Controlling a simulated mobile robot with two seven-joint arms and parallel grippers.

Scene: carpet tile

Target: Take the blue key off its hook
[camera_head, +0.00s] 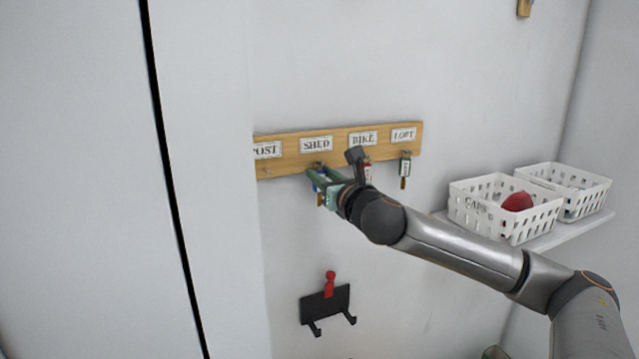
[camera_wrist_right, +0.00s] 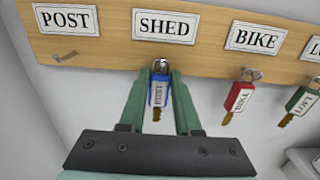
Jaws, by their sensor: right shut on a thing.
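The blue key (camera_wrist_right: 158,92), a brass key with a blue tag reading POST, hangs at the hook (camera_wrist_right: 160,66) under the SHED label. In the head view only a little of the key (camera_head: 319,198) shows below my gripper. My right gripper (camera_wrist_right: 160,78) has its two green fingers on either side of the tag and is shut on it. The key's top still appears to be at the hook. In the head view my right gripper (camera_head: 320,176) is at the wooden board (camera_head: 285,168), partly hidden by its own wrist. My left gripper is out of view.
A red key (camera_wrist_right: 238,99) hangs under BIKE and a green key (camera_head: 405,169) under LOFT. The POST hook (camera_wrist_right: 66,57) is empty. White baskets (camera_head: 480,211) stand on a shelf at the right. A black rack (camera_head: 327,304) is on the wall below.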

